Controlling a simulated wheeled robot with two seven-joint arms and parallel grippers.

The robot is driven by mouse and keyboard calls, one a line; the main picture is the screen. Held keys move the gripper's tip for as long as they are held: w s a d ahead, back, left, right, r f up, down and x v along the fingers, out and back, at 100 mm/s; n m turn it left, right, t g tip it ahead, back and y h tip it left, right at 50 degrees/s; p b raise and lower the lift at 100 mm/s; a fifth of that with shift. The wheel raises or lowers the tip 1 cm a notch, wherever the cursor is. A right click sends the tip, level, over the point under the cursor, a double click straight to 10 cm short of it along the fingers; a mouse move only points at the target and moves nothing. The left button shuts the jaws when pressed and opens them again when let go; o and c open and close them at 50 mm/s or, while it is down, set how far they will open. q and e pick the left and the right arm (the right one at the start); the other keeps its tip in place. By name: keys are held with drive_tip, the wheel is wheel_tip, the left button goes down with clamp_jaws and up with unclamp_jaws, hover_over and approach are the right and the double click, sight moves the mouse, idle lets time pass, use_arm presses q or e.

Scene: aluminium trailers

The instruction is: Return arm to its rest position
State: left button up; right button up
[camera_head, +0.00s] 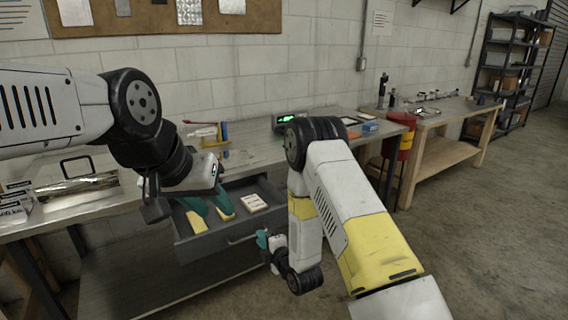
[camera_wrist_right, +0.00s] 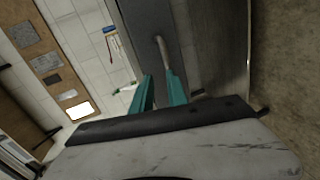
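My left gripper (camera_head: 211,208) hangs over an open grey drawer (camera_head: 215,243) under the workbench. Its teal fingers are spread apart, with no object visible between them. My right gripper (camera_head: 264,241) is low at the drawer's front right corner in the head view. In the right wrist view its two teal fingers (camera_wrist_right: 161,88) stand apart. The metal drawer handle (camera_wrist_right: 162,50) reaches close to the fingertips; I cannot tell whether they touch it. The right forearm crosses the front of the bench.
The drawer holds yellow items (camera_head: 197,222) and a pale box (camera_head: 254,203). The workbench (camera_head: 255,157) carries a device with a green display (camera_head: 290,121). The floor at right is clear.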

drive_tip(key=w+d+r+m+h, duration=0.1)
drive_tip(key=w+d+r+m, duration=0.15)
drive_tip(key=r, duration=0.35)
drive_tip(key=w+d+r+m+h, duration=0.1)
drive_tip(key=d+r+m+h, duration=0.1)
drive_tip(key=d+r+m, duration=0.35)
drive_tip(key=s+d+r+m+g+h, duration=0.1)
drive_tip(key=s+d+r+m, duration=0.15)
drive_tip(key=r, duration=0.35)
drive_tip(key=s+d+r+m+g+h, duration=0.1)
drive_tip(key=s+d+r+m, duration=0.1)
drive_tip(key=d+r, duration=0.3)
drive_tip(key=s+d+r+m+g, duration=0.1)
drive_tip(key=s+d+r+m, duration=0.1)
drive_tip(key=s, duration=0.7)
drive_tip(key=s+d+r+m+g, duration=0.2)
drive_tip(key=s+d+r+m, duration=0.1)
drive_tip(key=s, duration=0.6)
drive_tip(key=s+d+r+m+g+h, duration=0.1)
drive_tip(key=s+d+r+m, duration=0.2)
drive_tip(key=s, duration=0.6)
wheel_tip(320, 180, up, 2)
drive_tip(key=m, duration=0.2)
drive_tip(key=shift+m+g, duration=0.3)
drive_tip(key=shift+m, duration=0.05)
